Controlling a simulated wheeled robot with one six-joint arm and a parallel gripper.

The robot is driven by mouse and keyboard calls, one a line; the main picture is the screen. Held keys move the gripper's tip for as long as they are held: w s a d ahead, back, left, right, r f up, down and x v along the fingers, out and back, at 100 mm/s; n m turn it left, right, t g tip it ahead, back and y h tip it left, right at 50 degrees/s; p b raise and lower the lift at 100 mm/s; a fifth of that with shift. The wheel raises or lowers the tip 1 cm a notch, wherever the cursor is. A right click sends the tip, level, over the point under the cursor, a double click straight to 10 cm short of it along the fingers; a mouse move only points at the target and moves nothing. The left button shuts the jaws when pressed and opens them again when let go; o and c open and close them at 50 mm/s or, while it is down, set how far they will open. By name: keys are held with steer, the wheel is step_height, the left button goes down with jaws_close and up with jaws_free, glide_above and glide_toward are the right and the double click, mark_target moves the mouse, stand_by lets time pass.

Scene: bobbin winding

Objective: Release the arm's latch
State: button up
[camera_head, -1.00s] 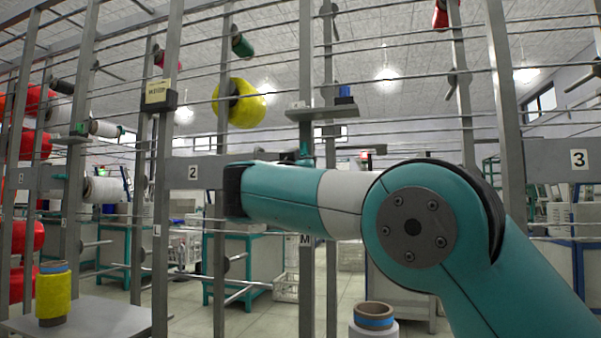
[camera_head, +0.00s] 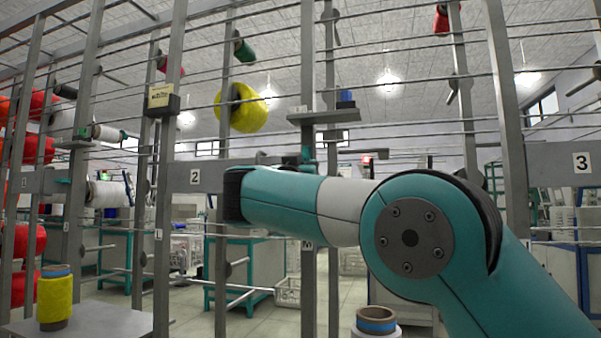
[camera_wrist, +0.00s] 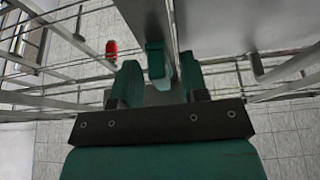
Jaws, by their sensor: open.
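In the wrist view my gripper (camera_wrist: 159,74) is open, with one teal finger on each side of a small teal part (camera_wrist: 155,60) on a grey metal post (camera_wrist: 148,18). This part may be the arm's latch; I cannot tell whether the fingers touch it. In the head view a small teal piece (camera_head: 307,153) shows on the middle post, just above my arm. My gripper is hidden behind my arm there.
Grey posts and thin rods of the rack surround my arm. A shelf (camera_head: 317,117) carries a small blue item (camera_head: 345,98). A yellow spool (camera_head: 55,298) stands on a tray (camera_head: 100,322) at left. A tube with a blue band (camera_head: 376,321) is below my arm.

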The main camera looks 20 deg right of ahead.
steer(key=b+v, duration=1.2)
steer(key=v, duration=0.5)
steer(key=shift+a+f+b, duration=0.15)
steer(key=shift+b, duration=0.15)
